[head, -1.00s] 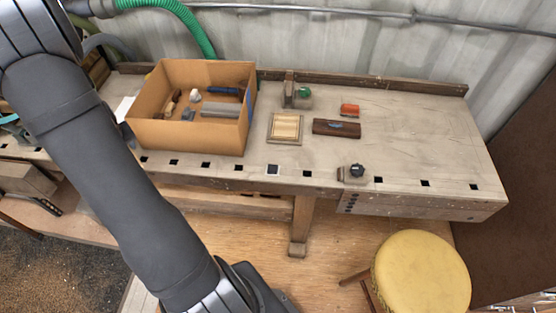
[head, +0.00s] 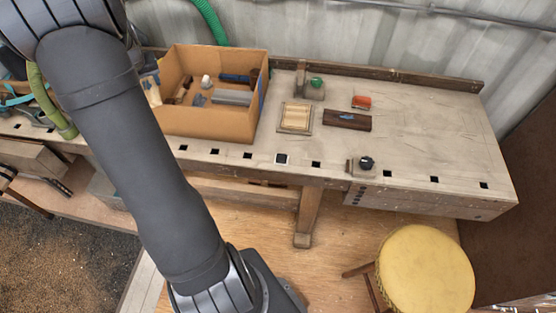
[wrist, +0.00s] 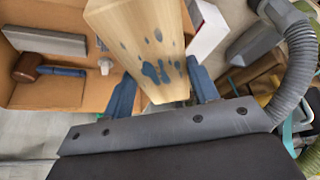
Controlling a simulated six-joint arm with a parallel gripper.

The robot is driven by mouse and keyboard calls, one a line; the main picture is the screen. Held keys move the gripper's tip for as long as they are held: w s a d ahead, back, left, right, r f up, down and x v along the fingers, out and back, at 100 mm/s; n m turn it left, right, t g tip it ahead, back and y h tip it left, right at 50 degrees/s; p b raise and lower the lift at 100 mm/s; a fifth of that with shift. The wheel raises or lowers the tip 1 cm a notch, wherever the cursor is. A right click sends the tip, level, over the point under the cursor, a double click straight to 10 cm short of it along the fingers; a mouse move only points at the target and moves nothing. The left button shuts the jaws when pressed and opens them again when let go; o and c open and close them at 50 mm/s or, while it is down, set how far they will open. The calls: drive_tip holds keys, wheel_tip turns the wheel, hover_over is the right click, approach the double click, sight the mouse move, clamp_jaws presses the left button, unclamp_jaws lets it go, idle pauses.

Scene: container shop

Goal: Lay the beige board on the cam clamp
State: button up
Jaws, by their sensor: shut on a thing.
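A beige board (wrist: 146,42) with dark blue blotches is between the two blue fingers of my gripper (wrist: 163,92) in the wrist view, and the gripper is shut on it. The board points away from the wrist, its near end between the fingers. In the head view my arm hides the gripper. Two small fixtures are on the bench: one with a green knob (head: 315,83) at the back and one with a black knob (head: 366,163) at the front edge. I cannot tell which is the cam clamp. The board is apart from both.
An open cardboard box (head: 211,124) holding a mallet (wrist: 40,70) and blocks is at the bench's left. A slatted wooden tray (head: 284,122), a dark brown block (head: 347,121) and a red-orange block (head: 362,102) lie on the bench. Its right part is clear. A yellow stool (head: 425,268) stands in front.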

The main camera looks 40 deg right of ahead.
drive_tip(key=s+d+r+m+g+h, duration=0.15)
drive_tip(key=s+d+m, duration=0.3)
drive_tip(key=d, duration=0.55)
drive_tip(key=s+d+r+m+h, duration=0.1)
drive_tip(key=s+d+r+m, duration=0.3)
drive_tip(key=d, duration=0.6)
drive_tip(key=s+d+f+m+g, duration=0.1)
drive_tip(key=s+d+f+m, duration=0.2)
drive_tip(key=s, duration=0.5)
drive_tip(key=s+d+f+m+g, duration=0.15)
drive_tip(key=s+d, duration=0.25)
drive_tip(key=s, duration=0.4)
drive_tip(key=s+d+f+m+g, duration=0.1)
drive_tip(key=s+d+m, duration=0.3)
drive_tip(key=s, duration=0.4)
drive_tip(key=s+f+m+g, duration=0.3)
drive_tip(key=s+m, duration=0.4)
drive_tip(key=s, duration=1.2)
drive_tip(key=shift+m, duration=0.3)
drive_tip(key=shift+w+f, duration=2.7)
drive_tip(key=shift+w, duration=0.25)
drive_tip(key=shift+w+f, duration=2.65)
drive_tip(key=shift+w, duration=0.25)
drive_tip(key=shift+f, duration=0.3)
drive_tip(key=shift+f, duration=0.3)
drive_tip(key=o, duration=1)
drive_tip(key=shift+o, duration=0.2)
